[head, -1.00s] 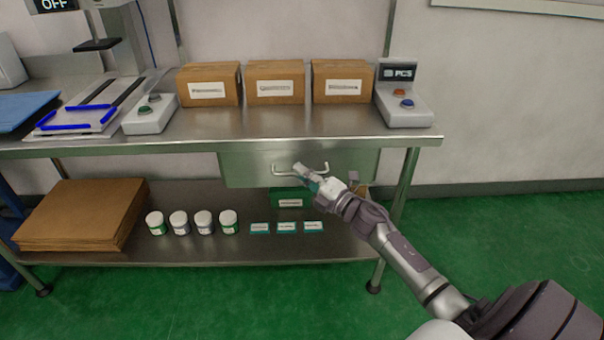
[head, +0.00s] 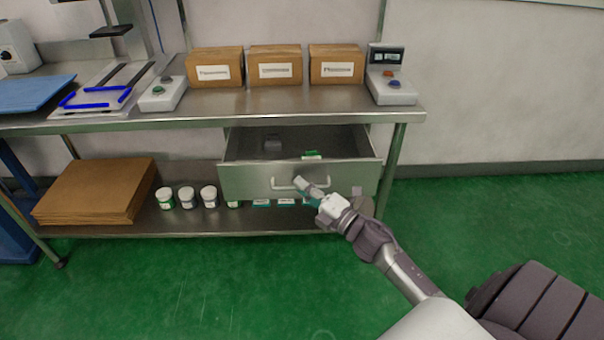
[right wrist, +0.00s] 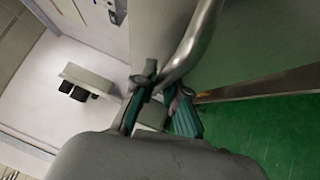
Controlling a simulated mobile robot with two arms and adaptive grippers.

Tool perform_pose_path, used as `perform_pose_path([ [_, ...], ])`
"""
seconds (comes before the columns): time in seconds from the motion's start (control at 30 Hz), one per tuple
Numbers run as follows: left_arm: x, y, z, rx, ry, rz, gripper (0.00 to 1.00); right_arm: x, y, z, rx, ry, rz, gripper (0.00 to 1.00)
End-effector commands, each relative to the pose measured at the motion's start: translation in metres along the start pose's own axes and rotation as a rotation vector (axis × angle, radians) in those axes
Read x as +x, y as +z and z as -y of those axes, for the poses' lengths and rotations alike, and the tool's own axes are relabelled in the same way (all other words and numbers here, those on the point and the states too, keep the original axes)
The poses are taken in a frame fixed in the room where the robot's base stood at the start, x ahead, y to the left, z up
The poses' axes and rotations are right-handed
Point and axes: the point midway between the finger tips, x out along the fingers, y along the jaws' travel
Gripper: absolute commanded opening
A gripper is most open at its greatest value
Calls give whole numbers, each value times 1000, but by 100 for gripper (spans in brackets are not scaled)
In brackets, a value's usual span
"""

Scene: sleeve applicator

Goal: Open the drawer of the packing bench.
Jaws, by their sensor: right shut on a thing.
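The metal drawer (head: 245,183) of the packing bench (head: 300,100) is pulled part of the way out under the worktop. My right gripper (head: 308,188) is shut on the right part of the handle. In the right wrist view the handle (right wrist: 192,45) runs between the teal-padded fingers (right wrist: 160,105). My left gripper is not in view.
Several cartons (head: 275,66) and a control box (head: 391,85) stand on the worktop. The lower shelf (head: 150,234) holds a stack of flat cardboard (head: 95,190), several white jars (head: 187,197) and small teal boxes partly hidden by the drawer. The green floor (head: 250,285) in front is clear.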

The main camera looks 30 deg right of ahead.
Motion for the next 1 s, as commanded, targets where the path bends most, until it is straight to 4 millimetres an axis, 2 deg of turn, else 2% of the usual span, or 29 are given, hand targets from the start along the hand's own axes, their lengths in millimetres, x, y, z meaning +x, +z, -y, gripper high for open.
perform_pose_path([
  [0.2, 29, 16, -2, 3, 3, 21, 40, -28, -28, -11, 3, 1, 0, 0],
  [0.4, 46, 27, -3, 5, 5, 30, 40, -45, -45, -14, 2, 2, 0, 0],
  [0.6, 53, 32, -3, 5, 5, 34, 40, -52, -52, -16, 0, 3, -1, 0],
  [0.97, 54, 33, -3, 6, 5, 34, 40, -53, -53, -16, -1, 3, -1, 0],
  [1.0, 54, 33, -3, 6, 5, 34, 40, -53, -53, -16, -1, 3, -1, 13],
])
